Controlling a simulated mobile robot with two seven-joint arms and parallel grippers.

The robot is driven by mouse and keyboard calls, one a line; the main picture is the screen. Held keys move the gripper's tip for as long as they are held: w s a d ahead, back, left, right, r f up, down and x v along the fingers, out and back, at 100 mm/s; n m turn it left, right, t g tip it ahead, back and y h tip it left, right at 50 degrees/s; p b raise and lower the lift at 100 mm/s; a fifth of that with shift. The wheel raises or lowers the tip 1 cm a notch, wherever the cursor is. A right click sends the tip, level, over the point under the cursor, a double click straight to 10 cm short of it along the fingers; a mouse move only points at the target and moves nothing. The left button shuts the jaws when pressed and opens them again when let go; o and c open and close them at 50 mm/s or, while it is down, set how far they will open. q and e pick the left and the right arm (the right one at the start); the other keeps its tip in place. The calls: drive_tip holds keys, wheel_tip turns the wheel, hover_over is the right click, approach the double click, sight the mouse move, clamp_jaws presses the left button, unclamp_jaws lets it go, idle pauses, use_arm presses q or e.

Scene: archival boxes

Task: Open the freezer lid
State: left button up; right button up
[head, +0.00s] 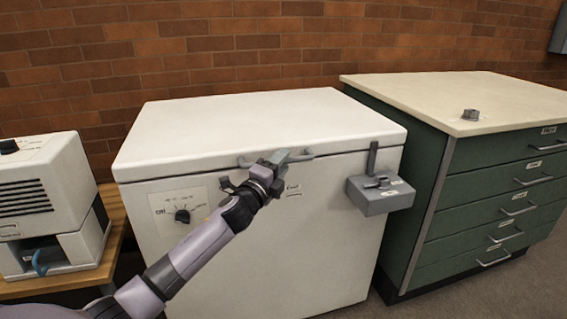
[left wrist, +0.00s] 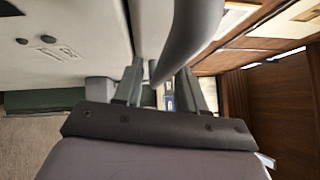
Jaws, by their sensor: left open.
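The white chest freezer (head: 320,230) stands against the brick wall, and its lid (head: 250,125) lies shut on it. A grey bar handle (head: 304,156) runs along the lid's front edge, its middle partly hidden by my gripper. My left gripper (head: 279,158) is open at this handle. In the left wrist view the curved grey handle (left wrist: 190,40) reaches down between the two spread fingers of my left gripper (left wrist: 160,85). I cannot tell whether either finger touches it. My right gripper is not in view.
A grey latch box (head: 380,194) hangs on the freezer's front right, with a dark strap up to the lid. A green drawer cabinet (head: 420,150) stands close right; a white machine (head: 45,190) sits on a wooden table at left.

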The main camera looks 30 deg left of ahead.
use_arm(q)
drive_tip(key=shift+w+r, duration=0.1)
drive_tip(key=shift+w, duration=0.5)
clamp_jaws()
